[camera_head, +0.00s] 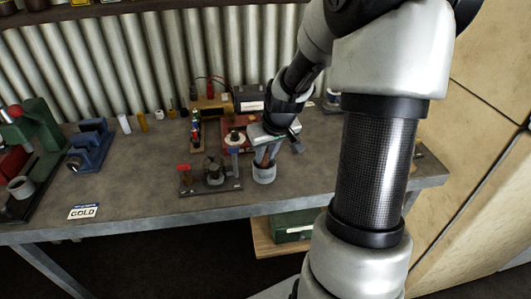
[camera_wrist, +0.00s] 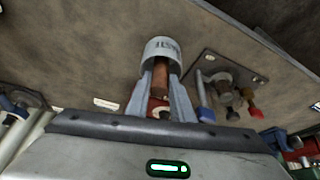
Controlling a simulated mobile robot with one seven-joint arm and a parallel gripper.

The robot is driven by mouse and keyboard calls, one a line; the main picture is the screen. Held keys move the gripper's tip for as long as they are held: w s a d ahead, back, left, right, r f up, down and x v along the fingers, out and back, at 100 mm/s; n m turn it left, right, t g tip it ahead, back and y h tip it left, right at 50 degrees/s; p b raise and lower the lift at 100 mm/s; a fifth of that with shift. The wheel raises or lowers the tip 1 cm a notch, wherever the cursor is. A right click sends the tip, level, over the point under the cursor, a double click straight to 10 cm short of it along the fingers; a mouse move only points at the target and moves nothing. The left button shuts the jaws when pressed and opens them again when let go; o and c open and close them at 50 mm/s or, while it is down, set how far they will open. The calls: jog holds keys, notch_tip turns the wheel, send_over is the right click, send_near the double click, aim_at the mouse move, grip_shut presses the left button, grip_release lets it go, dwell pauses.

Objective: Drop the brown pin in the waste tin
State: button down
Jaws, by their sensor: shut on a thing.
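The brown pin (camera_wrist: 160,78) is held between the two fingers of my gripper (camera_wrist: 161,88) in the wrist view. The waste tin (camera_wrist: 161,46) is a small grey cup with dark lettering, directly beyond the fingertips. The pin's far end is at the tin's mouth and appears to reach inside it; how deep is hidden. In the head view my gripper (camera_head: 267,158) points down over the tin (camera_head: 264,174), which stands near the bench's front edge.
A blue vise (camera_head: 89,147), a GOLD card (camera_head: 84,211) and small cylinders are further left. The bench's left-middle is clear.

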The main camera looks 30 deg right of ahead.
jog(key=c, duration=1.5)
grip_release()
jog(key=shift+c, duration=0.2)
jog(key=shift+r, duration=0.1)
jog(key=shift+r+p, duration=0.3)
jog(key=shift+r, duration=0.1)
jog(key=p+v, duration=0.2)
jog(key=v, duration=1)
jog(key=shift+r, duration=0.2)
